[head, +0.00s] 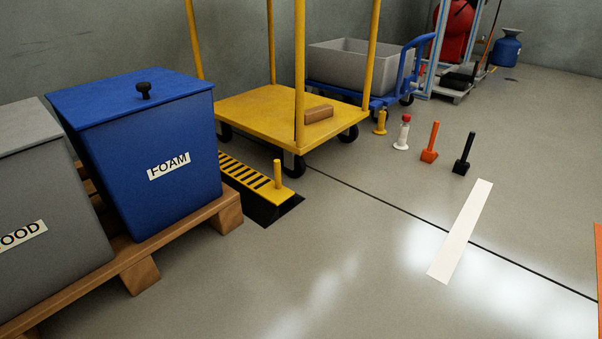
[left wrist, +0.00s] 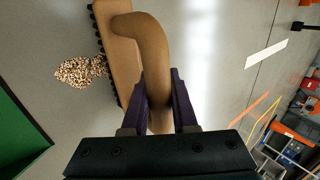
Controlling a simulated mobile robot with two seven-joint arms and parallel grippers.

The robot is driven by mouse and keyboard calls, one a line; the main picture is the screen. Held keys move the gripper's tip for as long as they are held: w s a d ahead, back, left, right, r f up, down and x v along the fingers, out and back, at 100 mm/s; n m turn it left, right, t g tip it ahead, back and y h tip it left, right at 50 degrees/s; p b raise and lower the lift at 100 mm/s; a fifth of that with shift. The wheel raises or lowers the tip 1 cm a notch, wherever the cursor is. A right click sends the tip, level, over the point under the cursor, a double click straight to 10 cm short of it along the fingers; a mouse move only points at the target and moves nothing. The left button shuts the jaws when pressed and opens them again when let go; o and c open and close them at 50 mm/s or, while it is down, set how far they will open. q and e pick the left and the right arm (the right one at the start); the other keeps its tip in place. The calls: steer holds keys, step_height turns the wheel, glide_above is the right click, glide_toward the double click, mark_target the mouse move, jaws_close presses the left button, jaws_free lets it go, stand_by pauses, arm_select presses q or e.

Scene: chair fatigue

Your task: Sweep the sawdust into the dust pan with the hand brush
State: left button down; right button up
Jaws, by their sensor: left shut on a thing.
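The hand brush (left wrist: 126,62) is tan with a curved handle and dark bristles along its left side in the left wrist view. My left gripper (left wrist: 160,75) is shut on its handle. The sawdust (left wrist: 80,71) is a small pile of pale and brown flecks on the grey floor, just left of the bristles. A green flat-sided thing (left wrist: 14,135) shows in part at the lower left; I cannot tell if it is the dust pan. Neither gripper, the brush nor the sawdust shows in the head view, and my right gripper is in neither view.
In the head view, a blue FOAM bin (head: 150,165) and a grey bin (head: 45,225) stand on a wooden pallet (head: 190,232) at left. A yellow cart (head: 255,112) stands behind. A white strip (head: 462,230) lies on the floor at right. The front middle floor is clear.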

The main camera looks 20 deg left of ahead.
arm_select(q)
steer(key=shift+s+a, duration=0.15)
steer(key=shift+s, duration=0.4)
steer(key=shift+s+a+r, duration=0.1)
steer(key=shift+s+a, duration=0.05)
steer(key=shift+s, duration=0.35)
steer(key=shift+s+a, duration=0.1)
steer(key=shift+s, duration=0.05)
steer(key=s, duration=0.1)
steer(key=s+a, duration=0.1)
steer(key=s, duration=0.1)
steer(key=shift+s, duration=0.3)
steer(key=shift+s, duration=0.1)
